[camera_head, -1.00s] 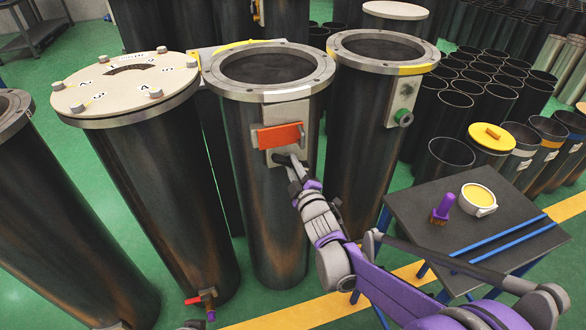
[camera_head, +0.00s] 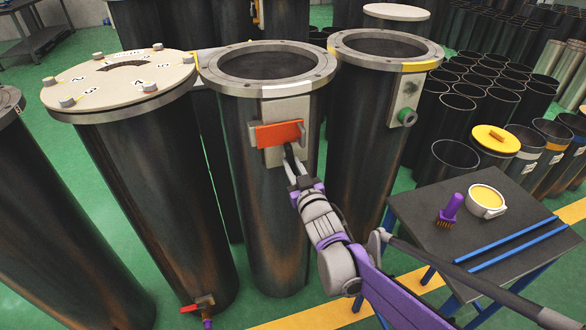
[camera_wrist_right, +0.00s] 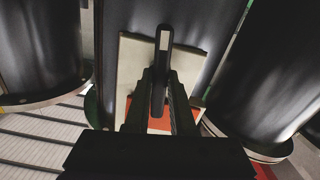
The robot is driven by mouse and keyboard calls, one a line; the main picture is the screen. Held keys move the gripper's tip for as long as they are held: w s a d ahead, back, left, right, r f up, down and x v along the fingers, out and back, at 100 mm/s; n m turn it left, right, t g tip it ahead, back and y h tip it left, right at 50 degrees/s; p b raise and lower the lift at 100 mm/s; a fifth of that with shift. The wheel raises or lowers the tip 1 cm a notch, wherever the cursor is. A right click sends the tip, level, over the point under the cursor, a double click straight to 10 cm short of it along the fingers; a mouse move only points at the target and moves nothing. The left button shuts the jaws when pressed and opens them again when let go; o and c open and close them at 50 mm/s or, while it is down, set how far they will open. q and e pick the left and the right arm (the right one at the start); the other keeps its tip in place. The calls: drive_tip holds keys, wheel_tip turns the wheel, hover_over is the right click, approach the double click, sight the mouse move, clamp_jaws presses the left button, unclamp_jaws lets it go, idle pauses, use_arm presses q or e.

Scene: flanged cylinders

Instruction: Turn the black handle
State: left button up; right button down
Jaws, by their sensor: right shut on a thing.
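The black handle (camera_wrist_right: 159,75) shows in the right wrist view as a dark bar with a pale patch near its end, between the two fingers. It sits over a pale plate on the middle dark cylinder (camera_head: 280,230). An orange block (camera_head: 280,134) is on the same plate (camera_head: 292,110), just above the gripper in the head view. My right gripper (camera_head: 292,168) is shut on the black handle, and its fingers hide part of it. In the head view the handle is small and hard to separate from the fingers. My left gripper is not in view.
Dark flanged cylinders stand close on both sides; the left one has a pale lid (camera_head: 100,82). A small table (camera_head: 420,250) at right holds a purple brush (camera_head: 450,209), a yellow-filled cup (camera_head: 485,201) and blue rods. Green floor shows between the cylinders and table.

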drive_tip(key=shift+m, duration=0.7)
drive_tip(key=c, duration=0.8)
unclamp_jaws()
drive_tip(key=shift+o, duration=0.2)
drive_tip(key=v, duration=1)
drive_tip(key=shift+s+d, duration=0.15)
drive_tip(key=shift+s, duration=0.25)
